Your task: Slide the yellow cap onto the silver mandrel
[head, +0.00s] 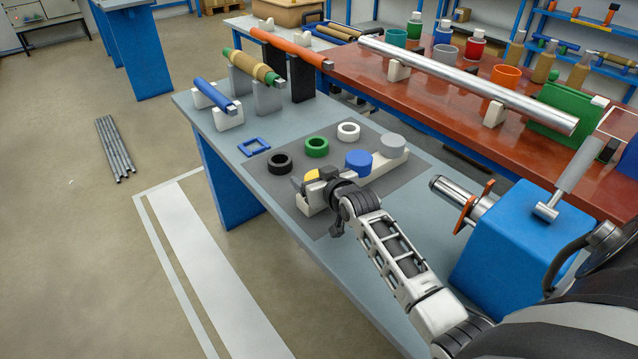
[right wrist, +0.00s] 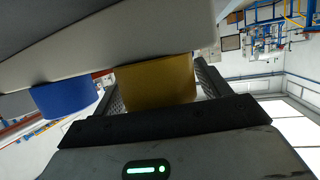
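The yellow cap (head: 312,175) sits at the near-left end of a pale rack (head: 372,173). My right gripper (head: 313,179) is at this cap, with a finger on either side. In the right wrist view the yellow cap (right wrist: 158,82) lies between the fingers, against the rack's pale face. I cannot tell whether the fingers press on it. A short silver shaft (head: 456,189) sticks out leftward from the blue machine block, with an orange lever beside it. A long silver bar (head: 462,80) rests on cradles on the red table; either could be the mandrel. My left gripper is out of view.
A blue cap (head: 358,163) and a grey cap (head: 392,145) share the rack. Black, green and white rings (head: 348,131) lie on the dark mat. A blue square frame (head: 254,147) lies left of it. The blue machine block (head: 518,245) stands at the bench's right.

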